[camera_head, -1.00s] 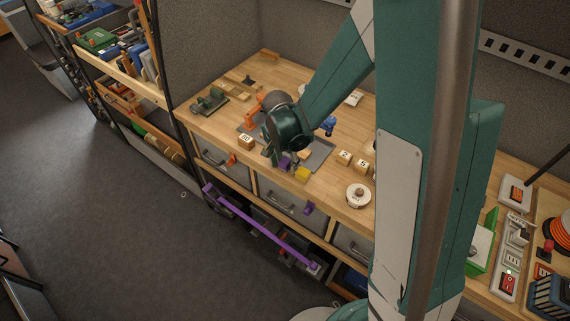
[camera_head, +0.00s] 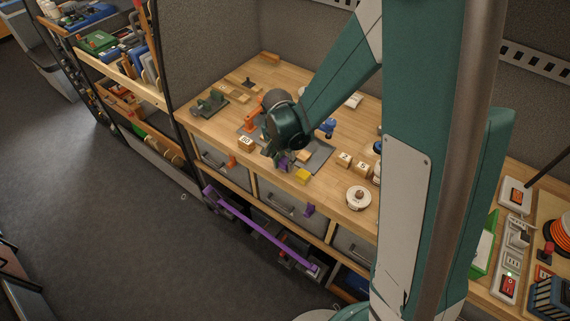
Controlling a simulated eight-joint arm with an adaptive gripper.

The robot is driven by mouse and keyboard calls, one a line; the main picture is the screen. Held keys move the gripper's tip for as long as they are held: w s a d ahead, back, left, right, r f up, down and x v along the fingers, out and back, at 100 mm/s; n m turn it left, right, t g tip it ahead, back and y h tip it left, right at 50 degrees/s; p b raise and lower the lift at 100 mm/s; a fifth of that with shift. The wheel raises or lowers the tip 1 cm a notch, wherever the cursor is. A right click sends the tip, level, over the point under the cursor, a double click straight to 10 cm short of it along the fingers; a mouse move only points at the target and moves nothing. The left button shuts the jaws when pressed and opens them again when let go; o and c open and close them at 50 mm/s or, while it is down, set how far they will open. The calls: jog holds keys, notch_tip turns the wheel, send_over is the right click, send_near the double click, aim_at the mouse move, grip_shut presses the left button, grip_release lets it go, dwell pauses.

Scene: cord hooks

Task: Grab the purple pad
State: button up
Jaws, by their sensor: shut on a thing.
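My gripper (camera_head: 276,157) reaches down to the wooden bench top near its front edge, in the middle of the head view. It is shut on the purple pad (camera_head: 285,163), a small purple block that shows just at the fingers' right side. Part of the pad is hidden by the fingers. I cannot tell whether the pad touches the surface beneath it. A yellow block (camera_head: 302,176) lies close by to the right.
A grey mat (camera_head: 319,158) lies under and behind the blocks. Numbered wooden cubes (camera_head: 246,144) stand left and right of my gripper. A white round item (camera_head: 358,197) sits near the front edge. Drawers and a purple bar (camera_head: 258,232) are below.

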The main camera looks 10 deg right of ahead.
aim_at(285, 160)
jog(key=shift+r, duration=4.35)
